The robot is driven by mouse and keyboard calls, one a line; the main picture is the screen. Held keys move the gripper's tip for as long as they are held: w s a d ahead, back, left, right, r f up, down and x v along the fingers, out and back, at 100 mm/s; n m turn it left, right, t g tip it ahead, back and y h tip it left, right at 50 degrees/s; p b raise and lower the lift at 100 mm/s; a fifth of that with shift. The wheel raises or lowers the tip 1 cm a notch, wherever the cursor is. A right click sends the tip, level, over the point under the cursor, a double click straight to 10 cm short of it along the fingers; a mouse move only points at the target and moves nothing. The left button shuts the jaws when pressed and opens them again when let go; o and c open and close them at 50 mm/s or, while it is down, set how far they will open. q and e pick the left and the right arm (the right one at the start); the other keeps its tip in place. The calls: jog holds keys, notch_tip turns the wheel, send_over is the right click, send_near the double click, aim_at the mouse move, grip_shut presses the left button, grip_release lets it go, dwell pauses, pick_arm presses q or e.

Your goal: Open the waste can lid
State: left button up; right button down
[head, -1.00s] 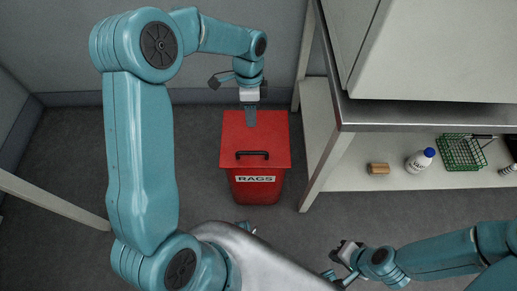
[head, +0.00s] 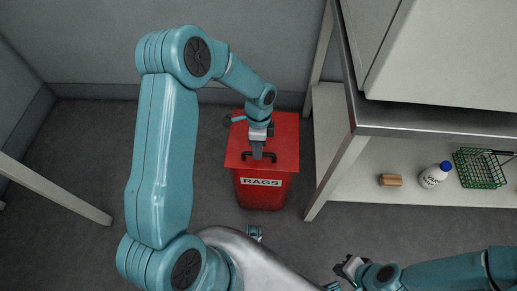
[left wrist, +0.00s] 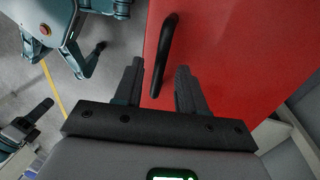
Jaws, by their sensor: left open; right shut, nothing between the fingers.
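The red waste can (head: 264,190) with a "RAGS" label stands on the floor, its flat red lid (head: 286,135) closed. A black bar handle (head: 271,157) sits at the lid's front edge. My left gripper (head: 257,153) is over the lid at the handle and partly hides it. In the left wrist view, the open fingers (left wrist: 158,88) point toward the lid (left wrist: 240,50), and the black handle (left wrist: 165,50) shows between and beyond their tips. I cannot tell whether they touch it. My right gripper (head: 348,268) is shut and empty, low at the right, away from the can.
A bench with a low shelf (head: 400,196) stands right of the can. A wall is behind; floor at the left is open.

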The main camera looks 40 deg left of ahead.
pick_arm(q)
jog(key=shift+d+f, duration=0.1)
jog(key=shift+f, duration=0.25)
grip_shut()
jog(key=shift+r, duration=0.1)
